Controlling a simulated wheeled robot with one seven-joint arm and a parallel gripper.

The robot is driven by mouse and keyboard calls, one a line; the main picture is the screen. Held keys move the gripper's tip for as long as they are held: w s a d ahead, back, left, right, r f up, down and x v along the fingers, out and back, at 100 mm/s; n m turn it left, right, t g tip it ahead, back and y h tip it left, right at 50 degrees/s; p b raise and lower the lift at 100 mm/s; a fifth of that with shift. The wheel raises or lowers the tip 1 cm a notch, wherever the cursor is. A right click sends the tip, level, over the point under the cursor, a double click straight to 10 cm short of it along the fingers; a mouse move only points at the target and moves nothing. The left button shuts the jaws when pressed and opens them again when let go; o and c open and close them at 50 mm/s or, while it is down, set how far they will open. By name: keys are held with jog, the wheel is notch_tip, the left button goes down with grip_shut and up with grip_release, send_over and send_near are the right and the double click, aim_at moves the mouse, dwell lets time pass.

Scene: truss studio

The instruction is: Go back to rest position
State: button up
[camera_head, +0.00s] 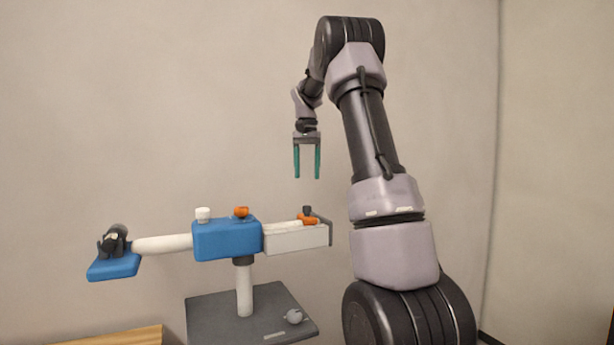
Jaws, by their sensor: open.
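My gripper (307,163) hangs from my raised arm near the middle of the view. Its two green-lined fingers point straight down, apart and with nothing between them. It is above the right part of a truss-like apparatus, with clear space between them. The apparatus has a blue central block (226,240) on a white post (244,289). A white bar (163,244) runs left to a blue plate (114,266). A white box-shaped arm (297,238) runs right.
A black object (115,240) sits on the blue plate. White (203,215) and orange (241,212) knobs top the block. An orange piece (309,219) lies on the right arm. A wooden surface (125,337) shows lower left.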

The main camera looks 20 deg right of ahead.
dwell(0.3)
jog(key=s+a+r+n+t, duration=0.1)
jog(key=s+a+r+t, duration=0.1)
jog(key=s+a+r, duration=0.45)
jog(key=s+a+f+n+t+y, duration=0.1)
jog(key=s+a, duration=0.4)
jog(key=s, duration=0.7)
jog(key=s+a+f+n+t+y, duration=0.1)
jog(key=s+a+f+t, duration=0.3)
jog(key=s, duration=0.9)
notch_tip(320, 180, down, 2)
jog(key=shift+a+f+n, duration=0.15)
jog(key=shift+a+n, duration=0.4)
jog(key=shift+n, duration=0.35)
